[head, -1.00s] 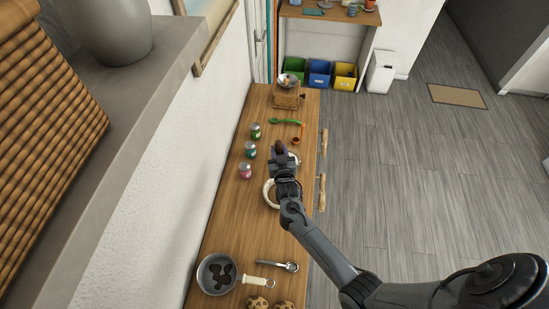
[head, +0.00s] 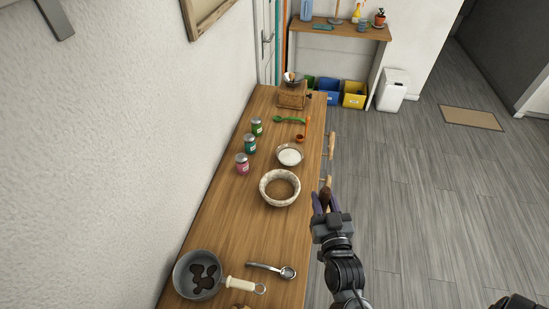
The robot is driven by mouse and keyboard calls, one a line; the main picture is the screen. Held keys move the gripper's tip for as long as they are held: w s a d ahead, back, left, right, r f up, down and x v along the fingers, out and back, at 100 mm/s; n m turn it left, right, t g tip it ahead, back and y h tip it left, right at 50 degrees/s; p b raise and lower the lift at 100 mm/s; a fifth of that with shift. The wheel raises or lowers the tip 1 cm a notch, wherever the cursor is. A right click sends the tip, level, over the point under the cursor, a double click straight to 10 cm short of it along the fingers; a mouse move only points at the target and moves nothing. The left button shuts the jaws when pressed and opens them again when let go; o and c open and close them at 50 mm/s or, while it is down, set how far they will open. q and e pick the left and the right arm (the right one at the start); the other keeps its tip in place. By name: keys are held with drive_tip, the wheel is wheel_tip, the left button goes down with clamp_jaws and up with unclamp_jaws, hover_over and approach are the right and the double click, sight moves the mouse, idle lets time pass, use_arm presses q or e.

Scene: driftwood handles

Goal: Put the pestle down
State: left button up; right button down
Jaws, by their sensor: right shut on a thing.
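My right gripper (head: 325,203) is shut on a dark brown thing, likely the pestle (head: 325,193). Only its rounded brown top shows between the fingers; the rest is hidden. In the picture the gripper lies just right of the wooden counter's front edge, over the grey floor, to the right of a pale thick-rimmed bowl (head: 268,198). How high the pestle is held I cannot tell. My left gripper is not in view.
Bare wood lies between the pale bowl and the pan.

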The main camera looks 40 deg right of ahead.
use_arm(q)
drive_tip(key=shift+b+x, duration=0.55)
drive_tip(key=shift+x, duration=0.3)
use_arm(e)
drive_tip(key=f, duration=0.4)
drive_tip(key=shift+s+a, duration=0.1)
drive_tip(key=shift+s, duration=0.3)
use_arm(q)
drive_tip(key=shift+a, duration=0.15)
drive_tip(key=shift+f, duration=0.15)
use_arm(e)
drive_tip(key=w+a+f, duration=0.4)
drive_tip(key=w+f, duration=0.6)
drive_tip(key=f, duration=0.1)
drive_tip(key=shift+a, duration=0.2)
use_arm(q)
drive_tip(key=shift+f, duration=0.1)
use_arm(e)
drive_tip(key=shift+w, duration=0.1)
use_arm(q)
drive_tip(key=shift+b, duration=0.3)
use_arm(e)
drive_tip(key=shift+f, duration=0.2)
drive_tip(key=c, duration=0.8)
unclamp_jaws()
drive_tip(key=shift+r, duration=0.15)
